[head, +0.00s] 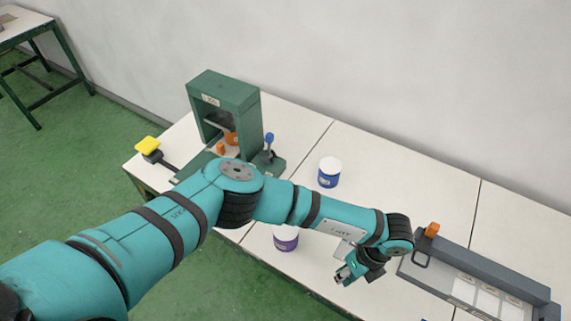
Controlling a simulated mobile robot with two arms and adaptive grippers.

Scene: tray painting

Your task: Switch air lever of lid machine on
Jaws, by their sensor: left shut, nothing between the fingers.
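A green frame-shaped machine (228,98), which looks like the lid machine, stands on the white table at the back left. A lever with a blue knob (269,138) stands upright at its right side. Orange parts (231,138) show inside its opening. A yellow pad (147,145) on a dark arm sticks out at its left. I cannot tell for certain which part is the air lever. My left gripper (343,276) is shut and empty over the front of the table, well to the right of the machine. My left arm hides part of the machine's front. My right gripper is out of view.
A blue can with a white lid (329,172) stands mid-table. A purple-labelled can (286,238) stands near the front edge, partly behind my arm. A grey unit (480,264) with an orange knob (432,230) lies at the right. The back right tabletop is clear.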

